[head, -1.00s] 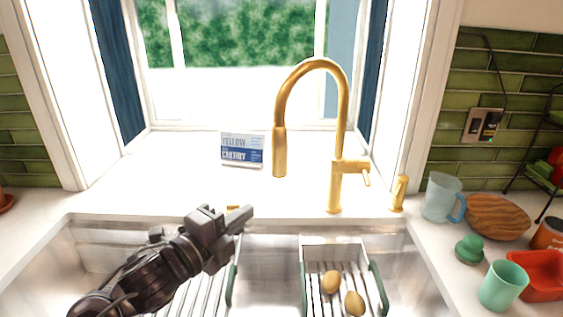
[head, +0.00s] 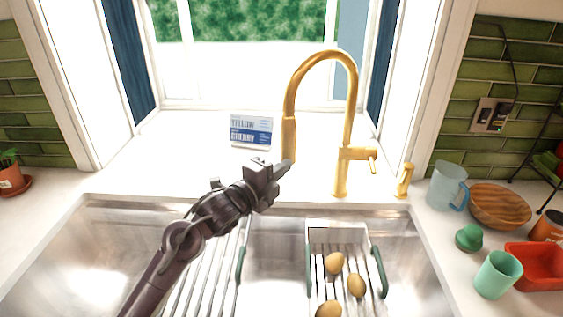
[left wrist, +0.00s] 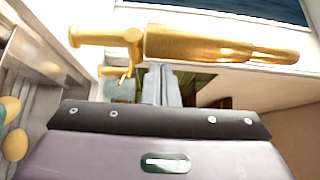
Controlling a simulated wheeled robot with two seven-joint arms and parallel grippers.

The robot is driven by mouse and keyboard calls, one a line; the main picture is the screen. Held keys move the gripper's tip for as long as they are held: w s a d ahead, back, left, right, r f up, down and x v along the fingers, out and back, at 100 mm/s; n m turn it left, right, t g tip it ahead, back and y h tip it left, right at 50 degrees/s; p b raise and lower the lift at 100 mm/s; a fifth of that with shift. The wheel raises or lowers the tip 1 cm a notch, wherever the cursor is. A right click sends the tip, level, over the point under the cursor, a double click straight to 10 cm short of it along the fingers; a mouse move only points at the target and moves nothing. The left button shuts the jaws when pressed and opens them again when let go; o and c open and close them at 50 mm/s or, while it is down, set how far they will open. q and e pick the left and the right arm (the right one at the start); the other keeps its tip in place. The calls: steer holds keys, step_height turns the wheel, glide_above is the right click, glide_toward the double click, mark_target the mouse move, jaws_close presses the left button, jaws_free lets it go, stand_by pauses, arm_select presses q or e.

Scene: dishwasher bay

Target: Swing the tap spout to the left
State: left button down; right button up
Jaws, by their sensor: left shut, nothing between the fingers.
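The gold tap (head: 349,115) stands upright behind the sink. Its arched spout bends over to the left of the column, and the spray head (head: 289,138) hangs down at its left end. My left gripper (head: 284,166) is shut and empty, with its tips close by the lower end of the spray head. I cannot tell whether they touch. In the left wrist view the tap's spout (left wrist: 220,46) lies across the top, just beyond the gripper fingers (left wrist: 163,82). The tap's side lever (head: 360,155) points right. My right gripper is not in view.
A blue and white box (head: 251,131) stands on the sill left of the spout. A gold soap dispenser (head: 404,181) is right of the tap. A rack with potatoes (head: 356,285) sits in the sink. A jug (head: 446,186) and cup (head: 497,274) stand on the right counter.

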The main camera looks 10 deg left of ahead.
arm_select(q)
steer(key=shift+w, duration=0.25)
steer(key=shift+w+a+f+b, duration=0.1)
steer(key=shift+w+a+b, duration=0.1)
steer(key=shift+w+a, duration=0.25)
steer(key=shift+w+a+b, duration=0.15)
steer(key=shift+w+a, duration=0.1)
steer(key=shift+a, duration=0.3)
steer(key=shift+s+d, duration=0.1)
